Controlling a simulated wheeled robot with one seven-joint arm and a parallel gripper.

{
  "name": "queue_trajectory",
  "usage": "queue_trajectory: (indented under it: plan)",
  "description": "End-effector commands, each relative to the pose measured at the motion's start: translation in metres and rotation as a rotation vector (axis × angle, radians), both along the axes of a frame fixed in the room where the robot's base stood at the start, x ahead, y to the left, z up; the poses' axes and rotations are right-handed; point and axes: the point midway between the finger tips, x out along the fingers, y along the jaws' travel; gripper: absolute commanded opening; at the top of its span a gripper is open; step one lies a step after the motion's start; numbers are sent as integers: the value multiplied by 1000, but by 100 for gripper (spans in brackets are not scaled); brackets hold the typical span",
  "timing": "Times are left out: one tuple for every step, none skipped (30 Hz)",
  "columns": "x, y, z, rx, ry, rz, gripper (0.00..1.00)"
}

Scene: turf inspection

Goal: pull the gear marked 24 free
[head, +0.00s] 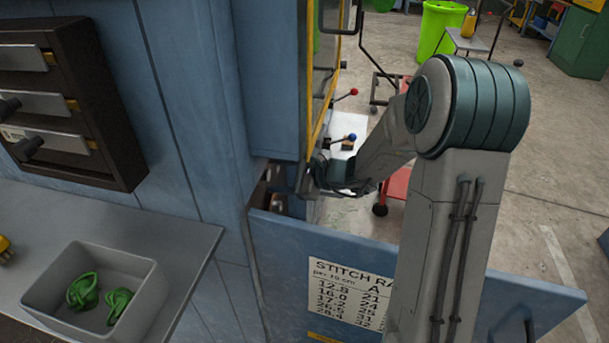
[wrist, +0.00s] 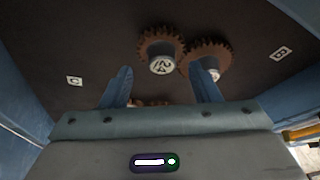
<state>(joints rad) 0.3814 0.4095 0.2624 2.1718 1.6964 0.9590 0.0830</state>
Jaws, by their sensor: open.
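In the wrist view a brown toothed gear (wrist: 158,42) with a pale, marked hub sits on a dark panel, ahead of my fingers. Its mark is tilted and too small to read surely; it may be 24. A second brown gear (wrist: 208,58) stands beside it on the right, its hub partly behind my right finger. Part of another gear (wrist: 150,103) shows low between the fingers, mostly hidden by my gripper. My gripper (wrist: 162,80) is open and empty, its two blue fingers apart.
Labels C (wrist: 75,81) and B (wrist: 282,54) mark the dark panel. Blue walls flank the opening. In the head view an open blue door (head: 285,260) carries a stitch-rate card (head: 345,290). A grey bin (head: 150,300) with green items stands on the left shelf.

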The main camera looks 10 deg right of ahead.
Motion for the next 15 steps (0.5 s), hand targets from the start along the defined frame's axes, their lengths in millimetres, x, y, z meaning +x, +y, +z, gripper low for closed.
queue_trajectory:
  plan:
    - [4, 7, -3, 2, 1, 2, 56]
    - [6, 10, -4, 2, 1, 2, 56]
    - [8, 14, -6, 1, 2, 3, 56]
    - [9, 16, -7, 1, 2, 3, 56]
    - [11, 18, -7, 2, 1, 2, 56]
    - [12, 20, -8, 2, 1, 1, 56]
    - [13, 21, -8, 1, 0, 2, 56]
    - [14, 22, -9, 1, 0, 1, 56]
    - [14, 23, -9, 0, -1, 2, 56]
    - [15, 24, -10, 0, -1, 2, 56]
    - [15, 24, -10, 0, -1, 2, 56]
    - [15, 24, -10, -1, 0, 1, 56]
    - [15, 24, -10, 0, 1, 1, 56]
    - [15, 24, -10, 0, 1, 1, 56]
    - [15, 24, -10, 0, 1, 1, 56]
